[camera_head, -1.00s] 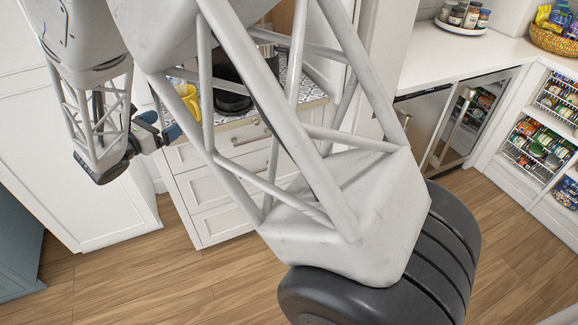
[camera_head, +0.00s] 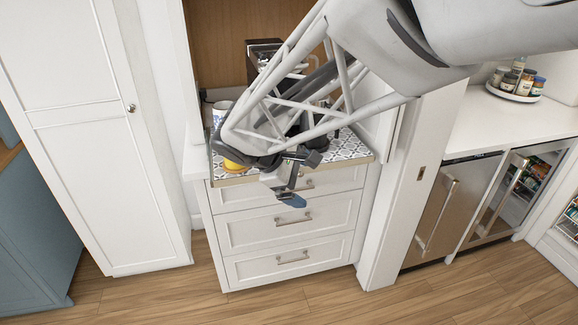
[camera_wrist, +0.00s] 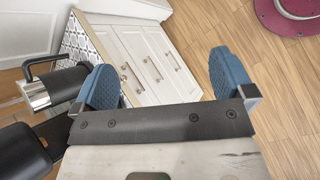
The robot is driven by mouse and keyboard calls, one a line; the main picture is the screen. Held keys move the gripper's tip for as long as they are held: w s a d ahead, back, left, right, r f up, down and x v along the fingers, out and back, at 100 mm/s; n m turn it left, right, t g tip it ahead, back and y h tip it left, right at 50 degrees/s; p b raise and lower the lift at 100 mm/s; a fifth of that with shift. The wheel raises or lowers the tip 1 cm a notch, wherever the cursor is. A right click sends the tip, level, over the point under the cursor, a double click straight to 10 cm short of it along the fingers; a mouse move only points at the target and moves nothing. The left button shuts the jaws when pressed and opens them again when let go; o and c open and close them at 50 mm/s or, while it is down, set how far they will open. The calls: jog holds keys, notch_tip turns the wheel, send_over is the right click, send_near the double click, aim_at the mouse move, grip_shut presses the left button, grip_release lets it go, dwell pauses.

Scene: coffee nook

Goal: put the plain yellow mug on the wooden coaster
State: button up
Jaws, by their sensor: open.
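The yellow mug (camera_head: 234,164) is on the patterned counter (camera_head: 350,147) in the head view, mostly hidden behind my arm. My gripper (camera_head: 290,189) is in front of the drawers, to the right of and below the mug in the picture. In the wrist view, my gripper's (camera_wrist: 166,82) two blue fingers are wide apart with nothing between them. The mug is not visible in the wrist view. I cannot make out the wooden coaster in any view.
A white mug with blue marks (camera_head: 221,110) stands at the counter's left. A dark machine (camera_head: 262,50) stands behind. In the wrist view, a steel and black vessel (camera_wrist: 58,88) is left of the fingers. Open floor (camera_wrist: 245,125) lies to the right.

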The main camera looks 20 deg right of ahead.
jog(key=s+d+r+m+t+y, duration=0.1)
jog(key=s+m+y, duration=0.7)
jog(key=s, duration=0.9)
jog(key=r+m+t, duration=0.1)
jog(key=m, duration=0.2)
jog(key=shift+s, duration=0.4)
jog(key=shift+c, duration=0.5)
dwell(0.7)
